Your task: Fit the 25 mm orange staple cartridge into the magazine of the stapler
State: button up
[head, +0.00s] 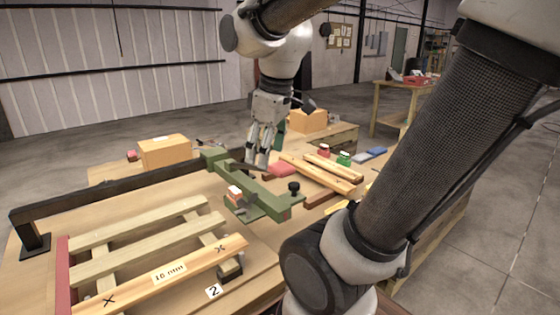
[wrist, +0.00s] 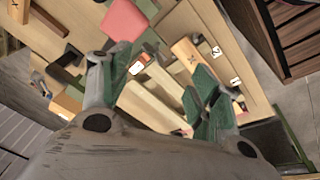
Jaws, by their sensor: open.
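A small block with a white top and orange sides (head: 235,192) sits on a green base beside a green metal arm; it also shows in the wrist view (wrist: 137,68). It looks like the orange cartridge, but no size is readable on it. The green fixture (head: 268,193), with a black knob at its right end, may be the stapler; its magazine cannot be made out. My gripper (head: 257,164) is open and empty, pointing down above and behind the green fixture. In the wrist view its fingers (wrist: 155,80) stand wide apart, with the orange block beyond them.
A slatted wooden pallet (head: 150,240) marked "16 mm" fills the front left. A dark rail (head: 110,185) runs behind it. Cardboard boxes (head: 164,151), a pink-red block (head: 281,170), red (head: 323,150) and green (head: 344,157) items and wooden bars (head: 318,175) lie farther back.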

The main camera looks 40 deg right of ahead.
jog(key=s+f+m+t, duration=0.1)
jog(key=s+m, duration=0.5)
jog(key=shift+d+t, duration=0.15)
jog(key=shift+t, duration=0.15)
jog(key=shift+s, duration=0.1)
dwell(0.7)
